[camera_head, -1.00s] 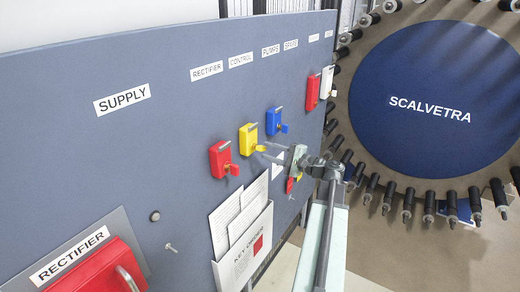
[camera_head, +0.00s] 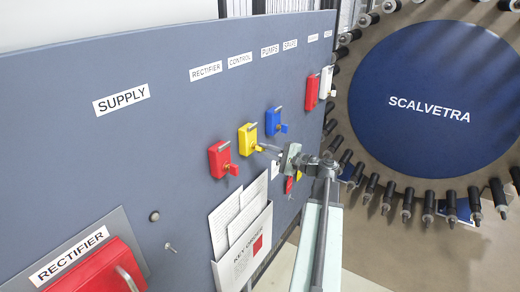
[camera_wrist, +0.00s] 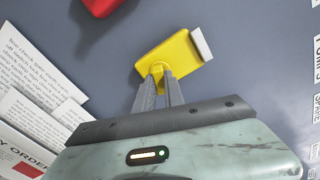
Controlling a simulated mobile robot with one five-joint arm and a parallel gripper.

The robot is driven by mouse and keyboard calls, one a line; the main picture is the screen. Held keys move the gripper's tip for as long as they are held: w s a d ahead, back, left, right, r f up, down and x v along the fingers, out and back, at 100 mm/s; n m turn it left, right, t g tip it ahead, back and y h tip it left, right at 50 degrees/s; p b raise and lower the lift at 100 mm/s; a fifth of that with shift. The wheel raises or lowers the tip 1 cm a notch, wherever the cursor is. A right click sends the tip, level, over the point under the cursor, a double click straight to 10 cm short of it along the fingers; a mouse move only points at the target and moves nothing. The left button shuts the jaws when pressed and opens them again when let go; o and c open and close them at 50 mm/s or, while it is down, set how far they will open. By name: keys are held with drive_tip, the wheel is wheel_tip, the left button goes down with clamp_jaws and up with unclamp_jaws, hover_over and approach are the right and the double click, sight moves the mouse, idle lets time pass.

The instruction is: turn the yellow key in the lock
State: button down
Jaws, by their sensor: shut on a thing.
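The yellow lock (camera_head: 248,136) is a small block on the grey-blue panel, under the CONTROL label. Its yellow key (camera_head: 258,149) sticks out from its lower part. My gripper (camera_head: 264,148) reaches in from the right and is shut on the key. In the wrist view the yellow lock (camera_wrist: 175,58) looks tilted, with a pale piece at its upper right end. The gripper's two fingers (camera_wrist: 160,78) close around the bow of the yellow key (camera_wrist: 160,68) there. The fingers hide part of the key, and its slot cannot be seen.
A red lock (camera_head: 219,160) sits left of the yellow one and a blue lock (camera_head: 271,122) right, each with a key. A paper holder (camera_head: 246,250) juts out below. A red RECTIFIER box (camera_head: 95,272) is at lower left. Floor is open at lower right.

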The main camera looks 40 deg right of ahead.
drive_tip(key=n, duration=0.3)
drive_tip(key=shift+n, duration=0.4)
drive_tip(key=c, duration=1.3)
unclamp_jaws()
drive_tip(key=shift+c, duration=0.2)
drive_tip(key=v, duration=0.7)
drive_tip(key=shift+s, duration=0.4)
